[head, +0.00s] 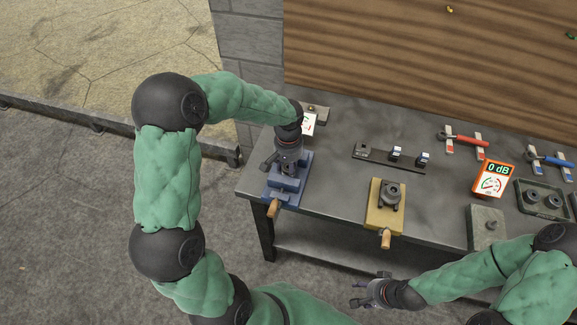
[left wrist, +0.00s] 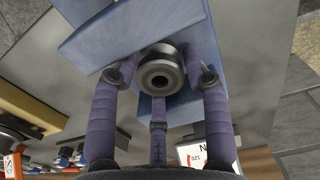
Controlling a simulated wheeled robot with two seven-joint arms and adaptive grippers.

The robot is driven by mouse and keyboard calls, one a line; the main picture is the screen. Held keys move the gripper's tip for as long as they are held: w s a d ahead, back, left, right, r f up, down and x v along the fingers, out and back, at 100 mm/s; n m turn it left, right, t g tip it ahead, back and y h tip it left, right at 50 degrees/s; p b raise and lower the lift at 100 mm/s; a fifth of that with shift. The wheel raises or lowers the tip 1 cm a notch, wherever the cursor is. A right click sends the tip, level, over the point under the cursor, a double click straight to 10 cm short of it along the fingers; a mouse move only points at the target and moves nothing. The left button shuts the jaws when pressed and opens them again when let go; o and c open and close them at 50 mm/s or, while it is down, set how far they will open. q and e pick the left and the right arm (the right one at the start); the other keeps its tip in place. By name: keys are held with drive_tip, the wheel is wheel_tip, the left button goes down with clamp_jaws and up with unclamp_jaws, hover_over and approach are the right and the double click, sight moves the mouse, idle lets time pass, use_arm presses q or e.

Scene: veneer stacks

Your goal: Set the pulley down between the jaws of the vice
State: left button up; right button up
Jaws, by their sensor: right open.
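The pulley (left wrist: 160,72) is a dark grey ring with a central bore, seen end-on in the left wrist view. My left gripper (head: 287,170) points down over the blue vice (head: 288,190) at the left end of the bench. Its fingers (left wrist: 158,85) close around the pulley from both sides and below. The blue vice also shows behind the pulley in the left wrist view (left wrist: 110,38). Whether the pulley touches the vice is hidden. In the head view, the gripper hides the pulley. My right gripper (head: 368,291) is open and empty in front of the bench.
A yellow vice (head: 374,214) with a dark round part (head: 390,193) stands mid-bench. Behind are a dark rail (head: 375,156), an orange 0 dB meter (head: 493,180) and red-handled and blue-handled tools. A grey block (head: 486,220) and tray (head: 541,190) are at right.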

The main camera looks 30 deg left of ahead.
use_arm(q)
wheel_tip(320, 180, up, 12)
idle(0.6)
